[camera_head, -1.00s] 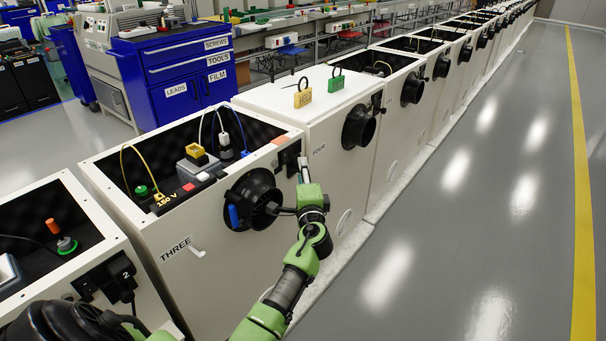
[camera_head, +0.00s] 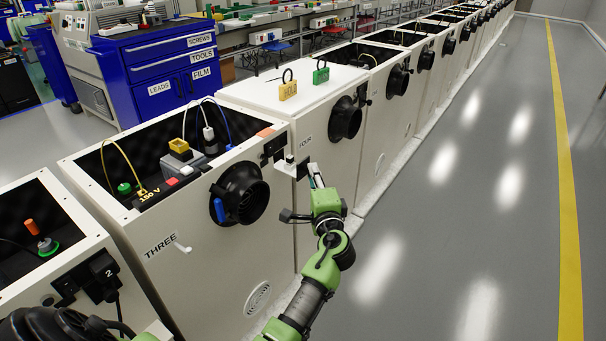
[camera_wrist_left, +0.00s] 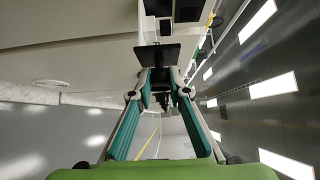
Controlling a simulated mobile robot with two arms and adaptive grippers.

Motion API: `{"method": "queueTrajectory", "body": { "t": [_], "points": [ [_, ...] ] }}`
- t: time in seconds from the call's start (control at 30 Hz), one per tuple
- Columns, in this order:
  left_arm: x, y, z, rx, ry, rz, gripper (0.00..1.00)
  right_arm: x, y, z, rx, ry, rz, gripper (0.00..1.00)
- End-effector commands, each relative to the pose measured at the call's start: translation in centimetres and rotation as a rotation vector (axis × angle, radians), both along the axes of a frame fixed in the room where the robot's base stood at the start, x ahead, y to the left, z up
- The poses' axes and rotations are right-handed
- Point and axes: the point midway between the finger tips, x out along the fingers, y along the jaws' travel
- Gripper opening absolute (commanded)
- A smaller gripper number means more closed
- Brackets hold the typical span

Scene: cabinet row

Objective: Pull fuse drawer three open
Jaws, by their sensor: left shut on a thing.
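Cabinet three (camera_head: 215,262) is a white open-topped box labelled THREE, with a round black port on its front. At its upper right corner is a black housing (camera_head: 273,146). The fuse drawer (camera_head: 288,165), a pale block with a dark front plate, sticks out of it toward my left gripper (camera_head: 310,175). In the left wrist view my left gripper (camera_wrist_left: 160,78) is shut on the dark plate (camera_wrist_left: 158,54) of the drawer, and the pale block (camera_wrist_left: 158,31) shows behind it. The fingertips partly hide the plate's edge. My right gripper is not in view.
Cabinet four (camera_head: 317,125), with yellow and green padlocks on top, stands just behind the drawer. Cabinet two (camera_head: 45,240) is at lower left. A blue tool cabinet (camera_head: 165,70) is farther back. The grey floor (camera_head: 450,230) to the right is clear.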

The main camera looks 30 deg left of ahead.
Motion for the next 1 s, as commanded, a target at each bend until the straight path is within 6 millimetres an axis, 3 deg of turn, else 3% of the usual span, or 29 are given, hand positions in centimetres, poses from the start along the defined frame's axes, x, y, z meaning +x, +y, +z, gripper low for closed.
{"method": "queueTrajectory", "body": {
  "t": [0.13, 0.17, 0.2, 0.23, 0.63, 1.0],
  "points": [
    [0.0, 0.0, -0.1, -0.001, 0.002, -0.001, 0.00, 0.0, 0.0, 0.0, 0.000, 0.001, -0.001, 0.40],
    [0.0, 0.0, -0.1, -0.001, 0.002, -0.001, 0.22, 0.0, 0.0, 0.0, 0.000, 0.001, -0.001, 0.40],
    [0.0, 0.1, -0.1, -0.001, 0.002, -0.001, 0.32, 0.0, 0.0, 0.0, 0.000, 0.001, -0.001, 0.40],
    [0.0, 0.1, -0.1, -0.001, 0.002, -0.001, 0.34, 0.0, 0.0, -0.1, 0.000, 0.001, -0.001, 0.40],
    [-0.5, -0.3, -0.1, -0.002, 0.001, -0.001, 0.34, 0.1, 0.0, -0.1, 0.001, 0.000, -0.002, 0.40],
    [-4.8, -4.0, -0.2, -0.003, 0.003, -0.001, 0.34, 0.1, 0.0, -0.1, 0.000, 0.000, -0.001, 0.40]
  ]
}}
